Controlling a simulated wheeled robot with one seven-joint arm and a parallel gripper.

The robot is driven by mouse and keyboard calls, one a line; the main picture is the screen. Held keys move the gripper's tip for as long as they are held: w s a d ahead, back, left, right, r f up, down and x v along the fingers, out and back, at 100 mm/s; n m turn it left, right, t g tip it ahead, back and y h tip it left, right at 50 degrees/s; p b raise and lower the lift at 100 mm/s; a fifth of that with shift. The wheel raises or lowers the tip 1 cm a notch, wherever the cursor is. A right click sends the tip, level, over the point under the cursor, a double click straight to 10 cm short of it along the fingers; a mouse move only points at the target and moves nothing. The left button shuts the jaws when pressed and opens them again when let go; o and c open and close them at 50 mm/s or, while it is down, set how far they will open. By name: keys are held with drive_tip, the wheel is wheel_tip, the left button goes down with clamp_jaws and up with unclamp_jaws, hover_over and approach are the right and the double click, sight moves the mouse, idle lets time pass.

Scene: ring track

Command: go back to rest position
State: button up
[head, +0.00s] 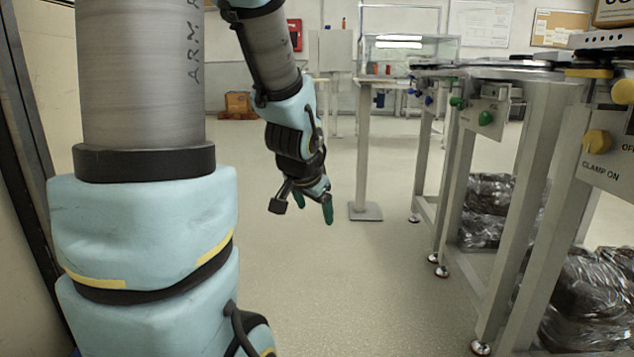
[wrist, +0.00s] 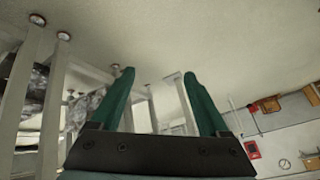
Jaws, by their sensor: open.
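My gripper (head: 314,207) hangs below my arm in the middle of the head view, over open floor and pointing down. Its two green fingers are apart and nothing is between them. In the wrist view my gripper (wrist: 157,78) also shows open and empty, with the floor and table legs beyond the fingers. It touches nothing that I can see.
A row of workstations with grey metal legs (head: 545,170) stands along the right. Dark plastic-wrapped bundles (head: 590,300) lie beneath them. A thin post on a square foot (head: 365,211) stands just right of my gripper. The floor (head: 350,290) in front is clear.

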drive_tip(key=s+a+f+n+g+y+p, duration=0.1)
drive_tip(key=s+a+n+g+p, duration=0.15)
drive_tip(key=s, duration=0.35)
drive_tip(key=s+a+f+n+g+p, duration=0.1)
drive_tip(key=s+a+n+g, duration=0.2)
drive_tip(key=s+a+n, duration=0.15)
wheel_tip(320, 180, up, 37)
drive_tip(key=p, duration=3.6)
drive_tip(key=shift+s+d+f+m, duration=0.2)
drive_tip(key=shift+d+m, duration=0.1)
drive_tip(key=shift+d, duration=0.15)
